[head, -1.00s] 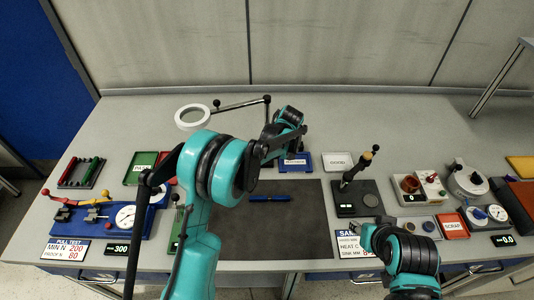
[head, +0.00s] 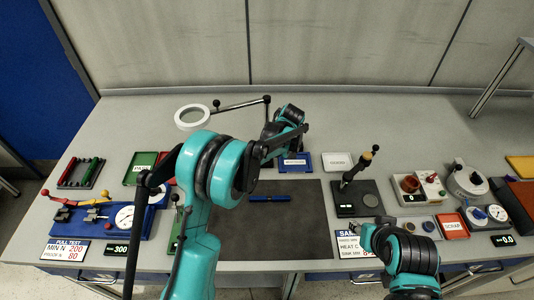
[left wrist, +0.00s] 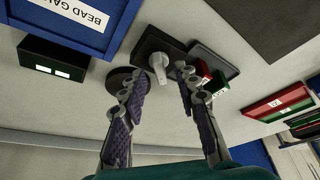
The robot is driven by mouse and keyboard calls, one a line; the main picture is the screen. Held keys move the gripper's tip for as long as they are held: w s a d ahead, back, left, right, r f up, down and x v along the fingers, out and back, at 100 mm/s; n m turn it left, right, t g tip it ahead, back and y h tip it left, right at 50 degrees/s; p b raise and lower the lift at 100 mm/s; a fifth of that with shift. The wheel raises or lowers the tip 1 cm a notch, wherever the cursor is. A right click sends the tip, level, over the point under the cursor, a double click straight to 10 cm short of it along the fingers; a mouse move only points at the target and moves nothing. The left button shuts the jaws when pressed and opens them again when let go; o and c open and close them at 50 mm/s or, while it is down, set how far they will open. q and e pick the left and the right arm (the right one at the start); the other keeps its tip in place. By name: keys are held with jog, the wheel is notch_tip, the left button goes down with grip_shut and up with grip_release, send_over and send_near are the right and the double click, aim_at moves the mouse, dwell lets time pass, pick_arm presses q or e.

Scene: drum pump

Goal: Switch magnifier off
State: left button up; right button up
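The magnifier is a white ring (head: 192,117) on a jointed dark arm at the back of the bench in the head view. In the left wrist view, a small black box (left wrist: 151,47) carries a pale grey lever (left wrist: 158,64). I cannot tell from its markings whether it is on or off. My left gripper (left wrist: 160,82) is open, with its fingers apart on either side of the lever and no clear contact. In the head view its fingers are hidden behind my left arm. My right gripper (head: 372,232) is low at the right, its fingers too unclear to read.
Close to one left finger are small red (left wrist: 204,76) and green (left wrist: 221,88) blocks on a dark plate. A blue bead gauge tray (left wrist: 88,45) and a black display box (left wrist: 52,62) are nearby. A dark mat (head: 290,235) holds a blue item (head: 270,198).

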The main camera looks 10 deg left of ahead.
pick_arm(q)
jog(key=v, duration=1.1)
jog(key=shift+s+d, duration=0.1)
jog(key=shift+r, duration=0.1)
jog(key=s+a+r+m+t+h, duration=0.1)
jog(key=s+a+r+m, duration=0.2)
jog(key=s, duration=0.5)
jog(key=s+a+r+m+t+h, duration=0.1)
jog(key=s+a+r+m, duration=0.25)
jog(key=s, duration=0.45)
jog(key=s+a+f+m+t, duration=0.1)
jog(key=s+f+m, duration=0.1)
jog(key=s, duration=0.4)
jog(key=s+a+f+m+t+h, duration=0.1)
jog(key=s+f+m, duration=0.1)
jog(key=s, duration=0.5)
jog(key=shift+f+m+t+h+b, duration=0.3)
jog(key=shift+f+m+t+b, duration=0.05)
jog(key=shift+m+t+b, duration=0.1)
